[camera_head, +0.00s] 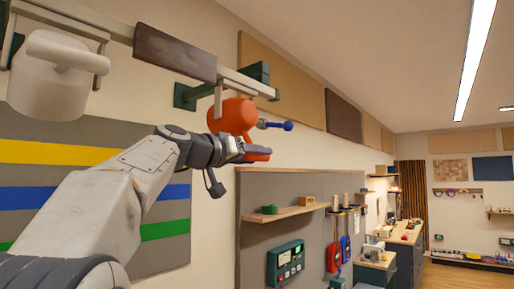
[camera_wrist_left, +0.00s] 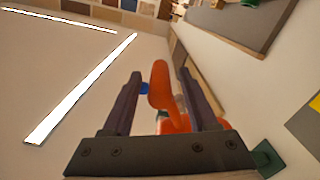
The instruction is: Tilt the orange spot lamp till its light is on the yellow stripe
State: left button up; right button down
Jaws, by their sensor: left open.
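The orange spot lamp (camera_head: 236,116) hangs from the wall rail, with a blue knob (camera_head: 287,126) on its right side. The yellow stripe (camera_head: 60,152) is the top band on the grey wall panel at left, partly behind my left arm. No distinct light spot shows on the stripes. My left gripper (camera_head: 250,151) is just below the lamp. In the left wrist view my left gripper (camera_wrist_left: 160,76) is open, with an orange lamp part (camera_wrist_left: 160,86) between its dark fingers; contact cannot be told. The blue knob (camera_wrist_left: 144,88) is partly hidden by one finger. My right gripper is out of view.
A pale grey lamp (camera_head: 55,75) hangs from the same rail at upper left. Blue (camera_head: 30,198) and green (camera_head: 166,229) stripes lie below the yellow one. A wooden shelf (camera_head: 288,212) sticks out below right of the gripper. The room at right is open.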

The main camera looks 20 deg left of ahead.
pick_arm(q)
jog(key=shift+w+d, duration=0.15)
jog(key=shift+w, duration=0.3)
grip_shut()
dwell(1.1)
